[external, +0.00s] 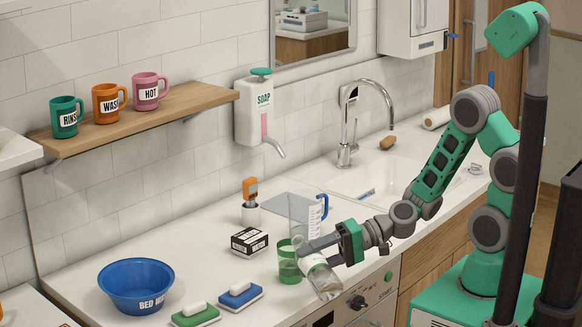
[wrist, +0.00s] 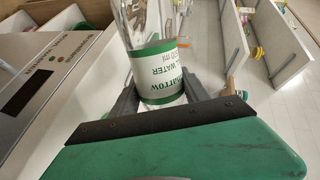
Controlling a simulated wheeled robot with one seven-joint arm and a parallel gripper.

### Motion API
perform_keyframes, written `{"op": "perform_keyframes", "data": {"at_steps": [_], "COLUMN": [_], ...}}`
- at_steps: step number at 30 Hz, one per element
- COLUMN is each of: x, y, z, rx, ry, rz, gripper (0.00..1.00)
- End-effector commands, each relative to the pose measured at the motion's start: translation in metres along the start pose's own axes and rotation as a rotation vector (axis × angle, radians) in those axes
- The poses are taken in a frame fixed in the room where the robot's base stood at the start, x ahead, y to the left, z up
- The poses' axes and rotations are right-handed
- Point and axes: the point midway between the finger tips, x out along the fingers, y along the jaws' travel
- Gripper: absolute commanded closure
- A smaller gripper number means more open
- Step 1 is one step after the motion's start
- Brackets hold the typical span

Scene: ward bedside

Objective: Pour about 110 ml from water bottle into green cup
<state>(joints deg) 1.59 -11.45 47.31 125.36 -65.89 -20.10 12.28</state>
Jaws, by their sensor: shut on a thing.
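The water bottle (external: 323,281) is clear with a white and green label. It is tilted in my gripper (external: 321,253), held just right of the green cup at the counter's front. In the wrist view the bottle (wrist: 158,62) sits between my two fingers (wrist: 160,97), its label upside down and its upper end out of frame. The green cup (external: 288,264) is see-through and stands upright on the counter. My gripper and the bottle overlap its right side. I cannot tell whether the bottle's mouth is over the cup, and no stream shows.
A clear measuring jug (external: 303,212) with a blue handle stands just behind the cup. A black-and-white box (external: 249,242), sponges (external: 240,295) and a blue bowl (external: 136,287) lie left. A green RINSE mug (external: 66,117) is on the shelf (external: 150,117). The sink (external: 395,172) is behind right.

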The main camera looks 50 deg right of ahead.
Motion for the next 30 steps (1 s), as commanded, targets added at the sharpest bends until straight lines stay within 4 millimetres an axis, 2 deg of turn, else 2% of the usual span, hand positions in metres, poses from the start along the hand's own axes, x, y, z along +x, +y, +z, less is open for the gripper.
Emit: {"op": "perform_keyframes", "data": {"at_steps": [23, 30], "x": [0.0, 0.004], "y": [0.0, 0.016], "z": [0.0, 0.011], "rx": [-0.003, -0.118], "ry": [0.001, 0.03], "rz": [0.0, 0.0], "gripper": [1.0, 1.0]}}
